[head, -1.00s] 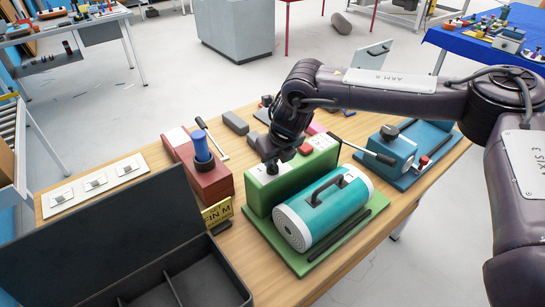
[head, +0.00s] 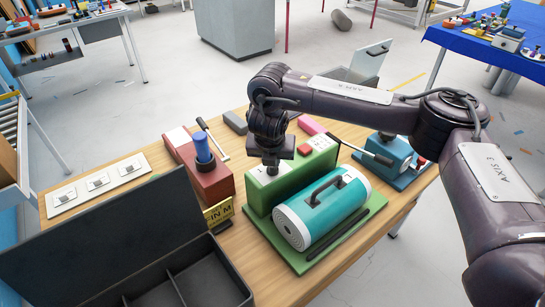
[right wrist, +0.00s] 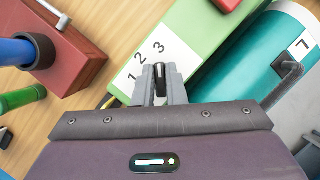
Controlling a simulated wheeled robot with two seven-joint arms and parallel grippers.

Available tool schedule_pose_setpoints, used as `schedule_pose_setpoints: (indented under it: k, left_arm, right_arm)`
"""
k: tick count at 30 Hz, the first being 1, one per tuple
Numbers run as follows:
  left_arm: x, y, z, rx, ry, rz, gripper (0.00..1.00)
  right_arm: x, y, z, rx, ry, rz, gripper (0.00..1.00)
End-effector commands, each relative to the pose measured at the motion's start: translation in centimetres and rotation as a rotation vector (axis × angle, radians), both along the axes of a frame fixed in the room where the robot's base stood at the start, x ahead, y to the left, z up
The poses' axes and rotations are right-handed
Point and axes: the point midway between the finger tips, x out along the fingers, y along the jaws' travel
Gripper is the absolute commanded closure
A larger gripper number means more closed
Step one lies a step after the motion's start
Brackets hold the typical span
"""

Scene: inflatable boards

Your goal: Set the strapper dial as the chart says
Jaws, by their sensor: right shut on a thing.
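The strapper is a green machine (head: 318,163) on a green base, with a teal cylinder (head: 322,212) beside it. Its dial is a small dark knob (right wrist: 159,76) on a white plate (right wrist: 150,62) marked 1, 2 and 3. My right gripper (head: 271,168) is over the plate; in the right wrist view its fingers (right wrist: 160,78) are shut on the dial knob. The fingers partly cover the knob, so its pointing direction is unclear. A yellow sign (head: 219,213) with partly readable text, "IN M", stands left of the strapper. My left gripper is not in view.
A red block with a blue-topped post (head: 204,150) stands left of the strapper. A dark open divided box (head: 205,285) is at the front left. A blue lever machine (head: 393,155) stands to the right. A white panel (head: 98,183) lies at the left.

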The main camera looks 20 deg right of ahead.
Motion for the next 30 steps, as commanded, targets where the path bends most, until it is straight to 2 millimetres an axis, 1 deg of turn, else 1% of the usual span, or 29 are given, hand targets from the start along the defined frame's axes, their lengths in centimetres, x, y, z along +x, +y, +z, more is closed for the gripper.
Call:
schedule_pose_setpoints:
  k: [1, 16, 17, 21, 22, 30]
  left_arm:
    - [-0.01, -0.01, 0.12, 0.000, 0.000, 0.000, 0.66]
    - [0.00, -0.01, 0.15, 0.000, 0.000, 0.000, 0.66]
    - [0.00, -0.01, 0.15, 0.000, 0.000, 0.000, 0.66]
    - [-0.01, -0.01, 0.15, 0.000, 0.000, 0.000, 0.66]
    - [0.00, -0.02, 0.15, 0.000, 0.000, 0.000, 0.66]
    - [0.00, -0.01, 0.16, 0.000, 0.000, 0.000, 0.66]
  right_arm:
    - [0.22, 0.00, 0.32, 0.002, -0.007, -0.011, 1.00]
    - [0.27, -0.07, 0.34, 0.001, -0.009, -0.030, 1.00]
    - [0.27, -0.07, 0.34, 0.001, -0.009, -0.030, 0.88]
    - [0.21, -0.05, 0.26, 0.001, -0.007, -0.029, 0.70]
    - [0.19, -0.04, 0.23, 0.001, -0.007, -0.029, 0.67]
    - [0.07, 0.01, 0.21, 0.001, -0.004, -0.026, 0.67]
